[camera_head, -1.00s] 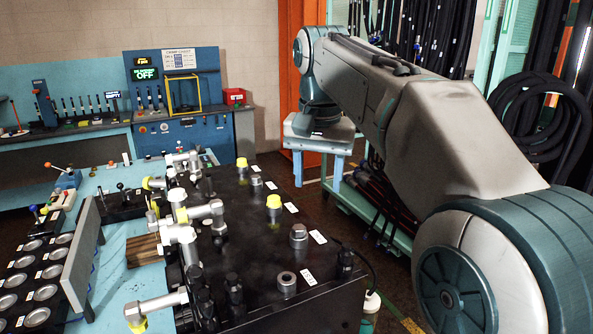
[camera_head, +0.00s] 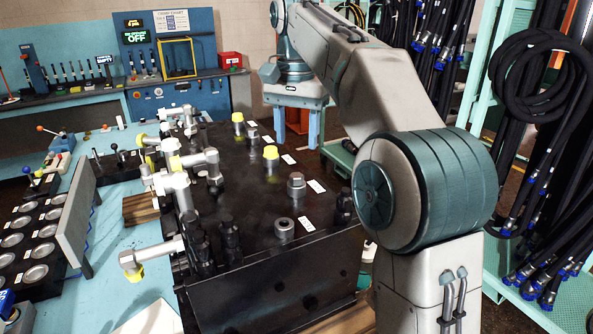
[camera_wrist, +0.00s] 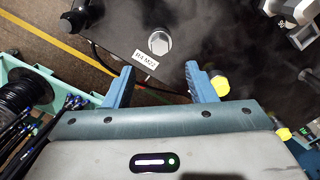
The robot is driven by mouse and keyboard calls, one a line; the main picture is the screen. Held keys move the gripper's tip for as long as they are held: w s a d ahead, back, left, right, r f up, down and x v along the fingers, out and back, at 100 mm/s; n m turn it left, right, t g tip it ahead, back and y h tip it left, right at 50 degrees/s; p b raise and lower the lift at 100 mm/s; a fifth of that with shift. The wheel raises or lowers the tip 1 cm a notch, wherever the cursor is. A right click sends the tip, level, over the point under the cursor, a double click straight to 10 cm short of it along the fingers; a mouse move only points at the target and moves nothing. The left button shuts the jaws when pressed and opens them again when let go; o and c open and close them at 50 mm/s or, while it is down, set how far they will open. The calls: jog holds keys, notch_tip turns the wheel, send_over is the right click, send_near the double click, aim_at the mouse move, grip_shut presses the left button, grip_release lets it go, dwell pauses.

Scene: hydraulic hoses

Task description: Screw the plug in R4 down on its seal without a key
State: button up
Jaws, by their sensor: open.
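The plug in R4 (camera_wrist: 158,42) is a silver hex-headed plug standing upright in the black block, beside a white label (camera_wrist: 144,59) in the wrist view. In the head view I take it to be the silver hex plug (camera_head: 296,184) near the block's right side. Its seal and any gap under the head cannot be made out. My gripper (camera_wrist: 160,68) is open and empty. Its two blue fingers are apart, and the plug shows beyond the gap between them, not touched. My gripper does not show in the head view.
The black block (camera_head: 245,190) also bears a yellow-capped port (camera_head: 271,153), an open ring-shaped port (camera_head: 284,229) and a black fitting (camera_head: 343,206). Silver elbow fittings (camera_head: 170,185) crowd its left side. A hose rack (camera_head: 540,130) stands at the right.

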aim_at(296, 175)
notch_tip(296, 175, down, 8)
jog(key=shift+f+b, duration=0.25)
jog(key=shift+b, duration=0.2)
grip_shut()
jog(key=shift+r+m+p, duration=0.1)
jog(key=shift+m+p, duration=0.25)
jog(key=shift+m, duration=0.25)
jog(key=m+p, duration=0.1)
jog(key=m, duration=0.2)
jog(key=shift+m, duration=0.9)
jog(key=shift+p, duration=0.3)
